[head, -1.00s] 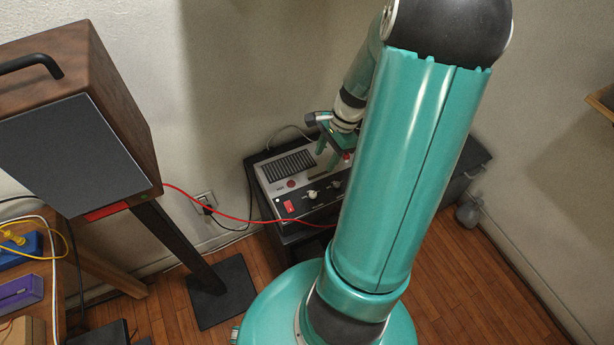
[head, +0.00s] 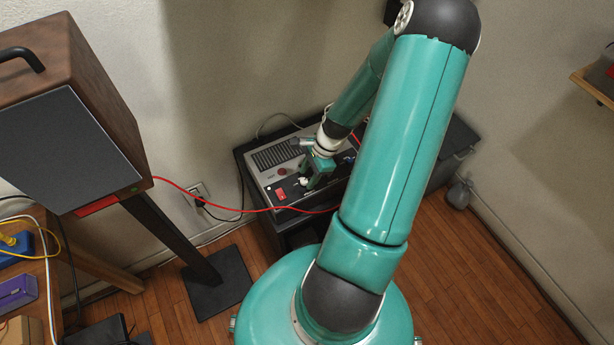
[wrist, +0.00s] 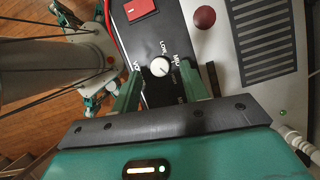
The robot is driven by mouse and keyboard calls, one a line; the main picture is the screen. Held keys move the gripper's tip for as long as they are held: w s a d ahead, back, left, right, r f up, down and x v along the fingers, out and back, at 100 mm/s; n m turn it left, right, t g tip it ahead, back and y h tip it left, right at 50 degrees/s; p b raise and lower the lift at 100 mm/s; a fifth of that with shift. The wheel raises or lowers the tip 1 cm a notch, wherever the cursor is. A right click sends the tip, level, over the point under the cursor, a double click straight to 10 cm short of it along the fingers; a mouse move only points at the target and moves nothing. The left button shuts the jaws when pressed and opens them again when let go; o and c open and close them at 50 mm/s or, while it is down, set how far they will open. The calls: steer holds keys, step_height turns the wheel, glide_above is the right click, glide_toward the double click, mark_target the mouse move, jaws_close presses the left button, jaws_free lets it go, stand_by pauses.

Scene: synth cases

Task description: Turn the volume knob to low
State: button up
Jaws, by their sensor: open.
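A white volume knob (wrist: 160,67) sits on the dark strip of a grey-and-black panel unit (head: 262,179). In the wrist view it has a small orange mark on its upper right, with LOW and MID printed close by. I cannot tell exactly which label the mark meets. My gripper (wrist: 160,77) is open, with one finger on each side of the knob. Contact is not clear. In the head view my gripper (head: 314,178) is down at the panel beside the knob (head: 303,182), partly covering the panel.
A red rocker switch (wrist: 141,9) and a dark red round button (wrist: 205,17) are near the knob. A red cable (head: 235,207) runs across the unit's front. A wooden speaker (head: 70,120) on a black stand is at the left. Walls stand behind and right.

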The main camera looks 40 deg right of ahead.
steer(key=shift+x, duration=0.75)
jaws_close()
